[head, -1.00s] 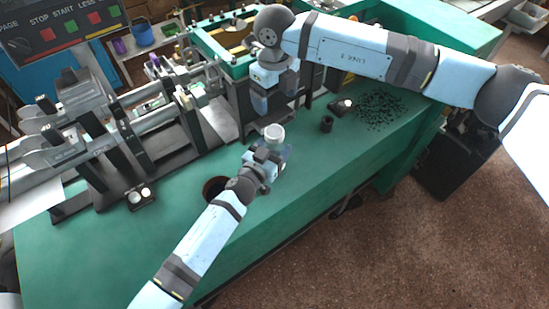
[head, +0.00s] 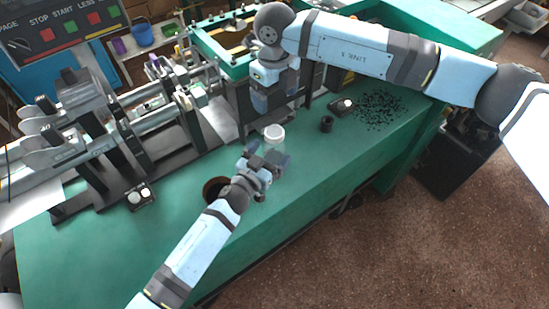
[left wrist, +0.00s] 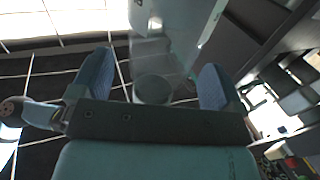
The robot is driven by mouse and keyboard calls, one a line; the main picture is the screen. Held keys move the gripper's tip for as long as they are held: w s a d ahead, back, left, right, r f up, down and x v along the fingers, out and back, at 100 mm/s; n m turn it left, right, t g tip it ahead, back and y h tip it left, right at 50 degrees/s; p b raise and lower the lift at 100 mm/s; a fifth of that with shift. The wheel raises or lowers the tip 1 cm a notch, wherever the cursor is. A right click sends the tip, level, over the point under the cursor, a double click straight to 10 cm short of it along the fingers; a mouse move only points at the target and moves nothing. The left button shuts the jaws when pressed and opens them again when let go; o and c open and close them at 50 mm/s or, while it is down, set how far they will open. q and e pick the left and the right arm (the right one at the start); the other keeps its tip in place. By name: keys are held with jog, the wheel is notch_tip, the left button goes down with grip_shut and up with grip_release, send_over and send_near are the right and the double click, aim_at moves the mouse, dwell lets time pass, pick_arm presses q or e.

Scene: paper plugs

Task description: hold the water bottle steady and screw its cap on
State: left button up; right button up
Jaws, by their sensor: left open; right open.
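The white cap (head: 274,131) shows in the head view at the top of the clear water bottle, whose body is hard to make out there; how firmly the cap sits cannot be told. In the left wrist view the see-through bottle (left wrist: 160,58) stands ahead, between the lines of the two blue fingers. My left gripper (head: 268,154) is open, just below the cap in the picture, with its fingers apart. My right gripper (head: 261,101) hangs pointing down, up and left of the cap, empty as far as I can see; its fingertips are partly unclear.
The green bench (head: 120,245) is clear at the front left. A brown round container (head: 213,188) stands beside my left wrist. A small black cylinder (head: 326,124), a black block with a pale knob (head: 341,107) and scattered black bits (head: 380,108) lie right. Machinery (head: 120,130) fills the back left.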

pick_arm(q)
jog(key=v, duration=1.1)
jog(key=shift+a, duration=0.1)
